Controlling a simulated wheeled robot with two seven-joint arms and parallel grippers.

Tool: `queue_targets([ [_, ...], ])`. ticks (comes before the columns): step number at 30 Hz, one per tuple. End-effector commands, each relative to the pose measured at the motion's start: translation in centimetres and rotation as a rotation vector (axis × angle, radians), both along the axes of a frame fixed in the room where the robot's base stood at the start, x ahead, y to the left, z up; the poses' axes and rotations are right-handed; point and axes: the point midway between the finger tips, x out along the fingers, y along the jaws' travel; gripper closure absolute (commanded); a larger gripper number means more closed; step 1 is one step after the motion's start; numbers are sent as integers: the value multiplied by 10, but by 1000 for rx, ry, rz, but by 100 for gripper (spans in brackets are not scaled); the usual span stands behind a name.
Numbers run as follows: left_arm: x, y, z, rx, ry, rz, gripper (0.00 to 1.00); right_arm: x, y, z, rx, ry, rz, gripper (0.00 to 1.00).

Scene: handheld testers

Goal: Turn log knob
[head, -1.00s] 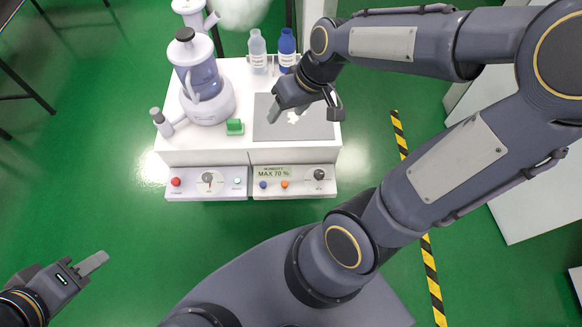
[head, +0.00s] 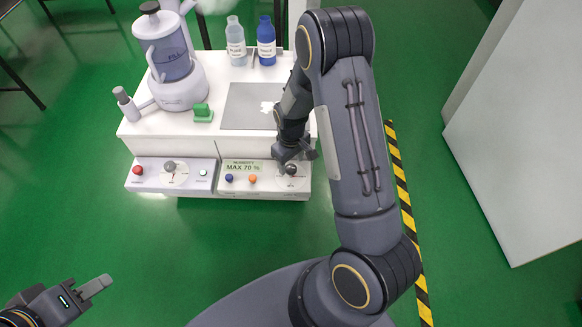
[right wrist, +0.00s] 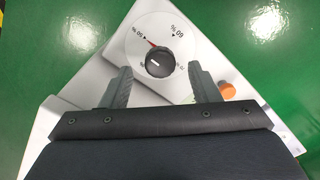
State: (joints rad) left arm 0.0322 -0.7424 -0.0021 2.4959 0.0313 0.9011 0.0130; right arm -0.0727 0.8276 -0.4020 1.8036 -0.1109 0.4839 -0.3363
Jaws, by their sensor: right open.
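A black knob (head: 290,169) sits on the right front panel, at the right end of the panel. In the right wrist view the knob (right wrist: 160,62) has a white line on its face and stands in a round white dial (right wrist: 163,40) with percent marks and a red pointer. My right gripper (head: 297,158) is just over this knob; in the right wrist view its two fingers (right wrist: 161,84) are apart, with the knob between and beyond their tips. I cannot tell if they touch it. My left gripper (head: 98,287) is low at the left, away from the panels, its opening unclear.
A display (head: 242,167) reads MAX 70 %.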

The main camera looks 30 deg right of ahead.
Motion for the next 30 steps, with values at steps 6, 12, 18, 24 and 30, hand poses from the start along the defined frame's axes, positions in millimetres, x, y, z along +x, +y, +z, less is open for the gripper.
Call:
queue_targets([
  [6,0,0,-7,0,0,0,64,0,0,-21,0,0,-1,44],
  [12,0,0,-7,0,0,0,64,0,0,-23,0,-1,0,44],
  [18,0,0,-7,0,0,0,64,0,0,-22,1,-1,0,59],
  [24,0,0,-7,0,0,0,64,0,0,-22,1,-1,0,85],
  [30,0,0,-7,0,0,0,64,0,0,-22,0,-1,-9,89],
])
